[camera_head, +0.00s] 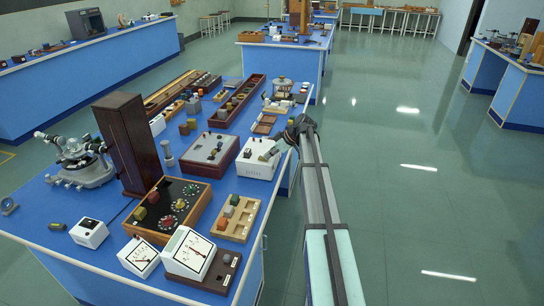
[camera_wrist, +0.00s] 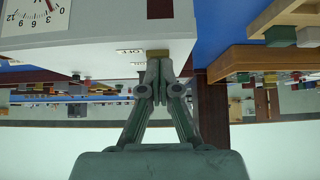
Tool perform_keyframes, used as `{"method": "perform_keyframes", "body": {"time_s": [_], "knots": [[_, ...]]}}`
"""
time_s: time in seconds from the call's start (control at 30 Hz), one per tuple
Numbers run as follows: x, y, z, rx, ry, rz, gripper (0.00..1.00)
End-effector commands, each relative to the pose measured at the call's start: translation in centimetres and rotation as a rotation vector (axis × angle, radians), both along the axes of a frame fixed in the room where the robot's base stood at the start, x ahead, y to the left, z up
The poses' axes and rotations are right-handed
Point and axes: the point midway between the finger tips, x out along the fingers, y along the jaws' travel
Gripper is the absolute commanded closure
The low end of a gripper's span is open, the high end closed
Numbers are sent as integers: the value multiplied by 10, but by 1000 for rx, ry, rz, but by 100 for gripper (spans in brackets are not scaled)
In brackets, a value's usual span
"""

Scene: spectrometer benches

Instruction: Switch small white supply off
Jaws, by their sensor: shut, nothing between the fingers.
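The small white supply (camera_head: 256,160) is a white box near the right edge of the blue bench in the head view. In the wrist view, which looks upside down, its white case (camera_wrist: 100,52) fills the upper left, with part of a dial meter (camera_wrist: 36,14) showing. A small brass-coloured switch piece (camera_wrist: 158,53) sits on its edge between printed labels, one reading OFF. My gripper (camera_wrist: 157,88) is shut and empty, its fingertips right at this piece. I cannot tell whether they touch. In the head view my gripper (camera_head: 270,153) is at the box's right side.
A wooden tray with coloured blocks (camera_head: 236,216) lies nearer. A long wooden rack (camera_head: 236,102) lies farther back. The floor (camera_head: 410,200) to the right is clear.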

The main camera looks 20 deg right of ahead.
Motion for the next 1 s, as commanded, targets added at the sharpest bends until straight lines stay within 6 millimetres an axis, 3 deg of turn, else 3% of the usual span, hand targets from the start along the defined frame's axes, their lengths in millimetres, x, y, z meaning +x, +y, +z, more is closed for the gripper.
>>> {"method": "perform_keyframes", "body": {"time_s": [0.43,0.83,1.0], "knots": [[0,0,15,0,0,0,100],[0,0,17,0,0,0,100],[-1,0,30,0,0,1,100]]}}
